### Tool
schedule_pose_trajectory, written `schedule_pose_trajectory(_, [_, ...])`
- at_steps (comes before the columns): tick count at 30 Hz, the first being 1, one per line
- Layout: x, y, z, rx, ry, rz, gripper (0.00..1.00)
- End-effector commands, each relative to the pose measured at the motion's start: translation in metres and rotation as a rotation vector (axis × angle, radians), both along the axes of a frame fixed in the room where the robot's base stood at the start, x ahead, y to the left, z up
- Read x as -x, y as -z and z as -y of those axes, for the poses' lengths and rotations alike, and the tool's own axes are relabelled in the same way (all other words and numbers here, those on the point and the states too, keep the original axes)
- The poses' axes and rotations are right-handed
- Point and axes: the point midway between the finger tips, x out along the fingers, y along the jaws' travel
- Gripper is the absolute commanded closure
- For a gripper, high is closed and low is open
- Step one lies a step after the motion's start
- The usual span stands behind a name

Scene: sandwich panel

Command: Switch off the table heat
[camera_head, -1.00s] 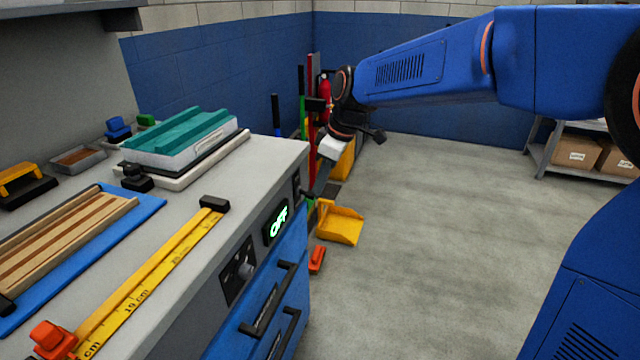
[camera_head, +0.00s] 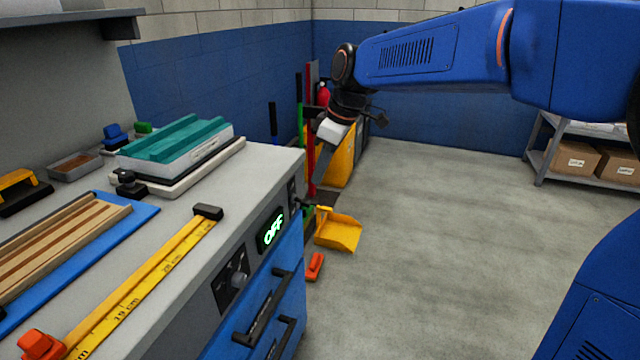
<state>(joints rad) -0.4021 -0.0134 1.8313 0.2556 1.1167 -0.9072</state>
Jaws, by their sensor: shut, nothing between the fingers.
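The workbench (camera_head: 190,262) stands at the left with its control panel on the front face. A small display (camera_head: 272,229) there reads "OFF" in green. A dark switch plate (camera_head: 292,195) with a small black lever (camera_head: 304,203) sits to the right of the display, near the bench's corner. My gripper (camera_head: 318,180) is shut and empty. It points downward in the air near that corner, close to the lever in the picture; I cannot tell whether it touches it.
A yellow ruler (camera_head: 150,278), a blue mat (camera_head: 60,262) and a teal block (camera_head: 178,140) lie on the bench top. Black drawer handles (camera_head: 262,317) stick out below the panel. A yellow dustpan (camera_head: 338,232) and an orange object (camera_head: 314,266) are on the floor.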

Motion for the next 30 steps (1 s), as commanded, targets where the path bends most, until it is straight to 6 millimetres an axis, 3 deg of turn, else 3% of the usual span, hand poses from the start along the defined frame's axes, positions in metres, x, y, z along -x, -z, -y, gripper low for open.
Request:
schedule_pose_trajectory(6, [0.009, -0.037, 0.026, -0.002, 0.003, 0.004, 1.00])
schedule_pose_trajectory(15, [0.017, -0.070, 0.049, -0.001, 0.001, 0.001, 1.00])
schedule_pose_trajectory(30, [0.019, -0.076, 0.053, 0.000, 0.002, 0.000, 1.00])
